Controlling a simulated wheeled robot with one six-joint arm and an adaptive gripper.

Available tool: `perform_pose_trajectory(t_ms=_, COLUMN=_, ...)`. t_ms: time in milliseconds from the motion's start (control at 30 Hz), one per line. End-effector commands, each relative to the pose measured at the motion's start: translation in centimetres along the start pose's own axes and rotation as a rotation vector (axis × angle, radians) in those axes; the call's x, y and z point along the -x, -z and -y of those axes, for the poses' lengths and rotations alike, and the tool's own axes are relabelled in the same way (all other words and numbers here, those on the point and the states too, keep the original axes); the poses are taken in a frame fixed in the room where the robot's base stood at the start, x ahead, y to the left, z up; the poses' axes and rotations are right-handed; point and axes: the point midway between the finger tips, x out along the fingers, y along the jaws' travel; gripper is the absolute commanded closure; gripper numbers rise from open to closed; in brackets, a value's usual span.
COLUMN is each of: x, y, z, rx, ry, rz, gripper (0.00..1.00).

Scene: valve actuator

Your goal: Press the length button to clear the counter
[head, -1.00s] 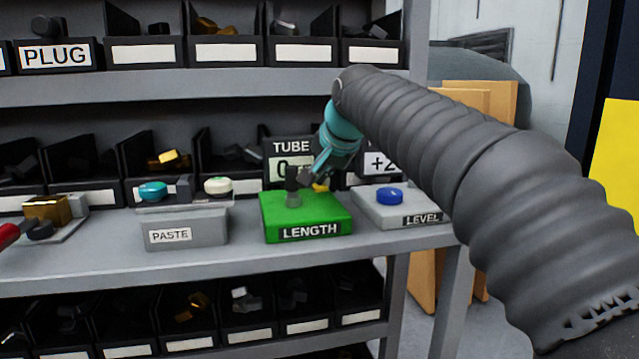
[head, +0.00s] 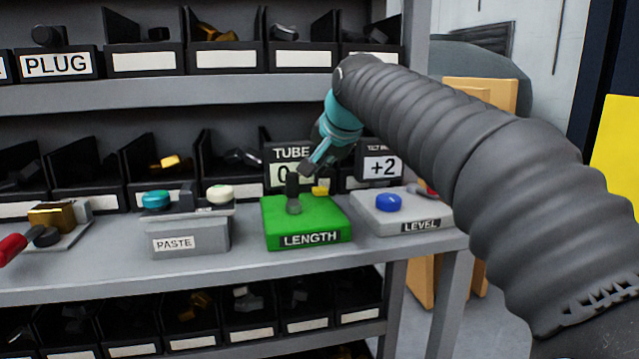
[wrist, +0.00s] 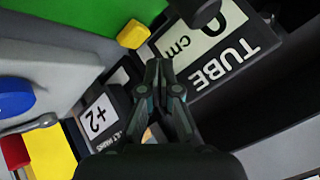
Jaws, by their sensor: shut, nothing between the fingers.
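The green LENGTH box (head: 335,222) sits on the shelf with a black upright knob (head: 293,190) and a small yellow button (head: 320,190) on top. The yellow button also shows in the wrist view (wrist: 133,34), left of and above my fingertips. The TUBE display (head: 288,153) stands behind the box; in the wrist view it reads 0 cm (wrist: 190,35). My gripper (head: 308,170) is shut and empty, above the back of the green box near the yellow button and apart from it. My fingers partly hide the display in the head view.
The grey LEVEL box (head: 435,212) with a blue button (head: 388,202) is to the right, its display (head: 382,166) reading +2. The PASTE box (head: 190,240) is to the left. Bins line the shelf behind. The shelf front (head: 270,265) is clear.

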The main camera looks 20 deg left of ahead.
Motion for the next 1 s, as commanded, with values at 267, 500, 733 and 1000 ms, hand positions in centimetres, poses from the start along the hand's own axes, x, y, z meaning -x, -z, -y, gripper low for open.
perform_pose_trajectory(t_ms=267, x=1.8, y=1.4, z=1.4, rx=0.000, ry=0.001, rz=-0.001, gripper=1.00)
perform_pose_trajectory(t_ms=500, x=2.6, y=1.9, z=1.9, rx=0.000, ry=0.000, rz=0.000, gripper=1.00)
perform_pose_trajectory(t_ms=733, x=2.5, y=1.8, z=1.9, rx=0.000, ry=0.000, rz=0.000, gripper=1.00)
perform_pose_trajectory(t_ms=1000, x=2.5, y=1.8, z=1.9, rx=0.000, ry=0.000, rz=0.000, gripper=1.00)
